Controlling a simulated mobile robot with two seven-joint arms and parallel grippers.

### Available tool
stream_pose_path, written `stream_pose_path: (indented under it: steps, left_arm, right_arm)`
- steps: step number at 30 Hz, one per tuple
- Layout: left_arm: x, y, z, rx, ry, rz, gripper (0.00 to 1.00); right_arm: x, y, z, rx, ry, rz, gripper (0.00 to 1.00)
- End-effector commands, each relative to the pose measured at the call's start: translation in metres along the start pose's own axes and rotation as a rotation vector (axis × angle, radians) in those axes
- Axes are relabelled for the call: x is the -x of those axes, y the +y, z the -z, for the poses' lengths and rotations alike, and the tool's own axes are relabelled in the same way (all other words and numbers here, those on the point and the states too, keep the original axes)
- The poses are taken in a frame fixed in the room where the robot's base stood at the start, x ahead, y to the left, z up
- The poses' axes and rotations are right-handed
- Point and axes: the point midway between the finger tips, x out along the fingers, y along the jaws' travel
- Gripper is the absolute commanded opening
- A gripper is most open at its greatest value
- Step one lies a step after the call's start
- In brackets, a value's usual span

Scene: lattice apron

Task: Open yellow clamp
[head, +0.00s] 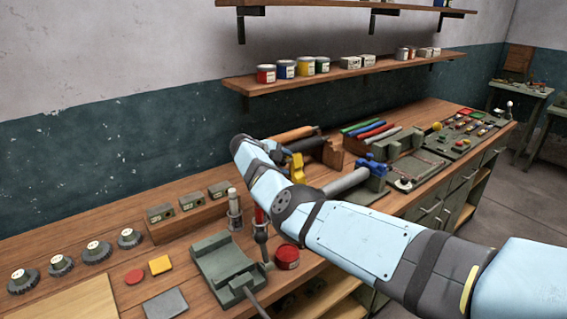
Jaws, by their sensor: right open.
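A small yellow piece (297,167), which I take to be the yellow clamp, stands on the wooden workbench just behind my right arm. Its lower part is hidden by the arm, and I cannot tell whether the clamp is open or shut. My right arm comes in from the right and folds back at its far end. My right gripper (304,145) is small and partly hidden there, open, close above and behind the yellow piece. I cannot tell whether they touch. My left gripper is not in view.
A blue clamp (372,166) holds a grey bar right of the yellow piece. A wooden block (333,153) stands behind. A shelf with paint tins (306,67) hangs above.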

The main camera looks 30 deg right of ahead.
Motion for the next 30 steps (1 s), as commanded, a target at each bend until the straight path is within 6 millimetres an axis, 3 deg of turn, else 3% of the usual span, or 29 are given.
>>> stream_pose_path:
  steps: [8, 21, 30]
  left_arm:
    - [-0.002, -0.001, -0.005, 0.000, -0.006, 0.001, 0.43]
    - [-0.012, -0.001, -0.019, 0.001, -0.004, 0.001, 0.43]
    - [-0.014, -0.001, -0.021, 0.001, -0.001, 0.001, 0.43]
  right_arm:
    - [0.016, 0.001, -0.002, 0.000, -0.004, 0.001, 0.55]
    - [0.108, 0.001, -0.001, -0.001, -0.003, 0.000, 0.55]
    - [0.135, -0.001, 0.001, -0.001, 0.000, -0.002, 0.55]
